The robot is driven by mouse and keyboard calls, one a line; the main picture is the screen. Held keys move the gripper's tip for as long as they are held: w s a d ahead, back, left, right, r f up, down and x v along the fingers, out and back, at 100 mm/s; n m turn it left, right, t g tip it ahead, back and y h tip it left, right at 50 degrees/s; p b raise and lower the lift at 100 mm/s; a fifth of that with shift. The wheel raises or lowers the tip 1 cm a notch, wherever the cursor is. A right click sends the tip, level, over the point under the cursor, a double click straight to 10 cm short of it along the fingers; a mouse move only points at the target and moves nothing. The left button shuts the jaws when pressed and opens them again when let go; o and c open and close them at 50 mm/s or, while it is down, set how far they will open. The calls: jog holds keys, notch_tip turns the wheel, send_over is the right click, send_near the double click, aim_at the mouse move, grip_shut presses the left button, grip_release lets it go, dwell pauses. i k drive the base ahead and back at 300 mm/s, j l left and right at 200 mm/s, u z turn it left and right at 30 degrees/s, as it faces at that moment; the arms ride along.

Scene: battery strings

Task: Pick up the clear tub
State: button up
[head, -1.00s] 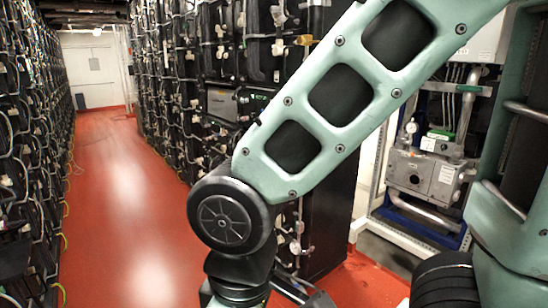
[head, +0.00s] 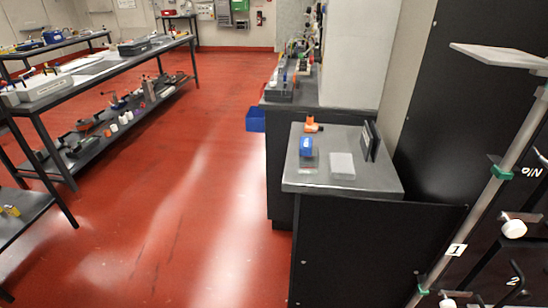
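A pale, translucent box that looks like the clear tub (head: 342,166) sits on the grey top of a small dark cabinet (head: 375,187), right of centre in the head view. A blue object (head: 306,145) is to its left, with a greyish see-through piece (head: 309,162) at its front; I cannot tell whether that is a second tub. An orange object (head: 312,125) lies behind them. A dark upright plate (head: 371,141) stands just right of the box. My gripper and arm are not in view.
A longer counter with clutter (head: 292,78) adjoins behind, with a blue bin (head: 255,120) on its side. Open red floor (head: 190,200) lies to the left. Workbenches (head: 100,65) with tools line the far left. A rack with a pale pole (head: 490,190) stands close on the right.

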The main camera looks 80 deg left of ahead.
aim_at(308, 161)
jog(key=j+u, duration=0.1)
jog(key=u, duration=2.05)
jog(key=i+j+z, duration=0.25)
jog(key=j, duration=0.25)
jog(key=i+j+z, duration=0.1)
jog(key=j+z, duration=0.15)
jog(key=j, duration=0.3)
jog(key=i+j+z, duration=0.25)
jog(key=j, duration=0.3)
jog(key=j+z, duration=0.25)
jog(key=j, duration=0.3)
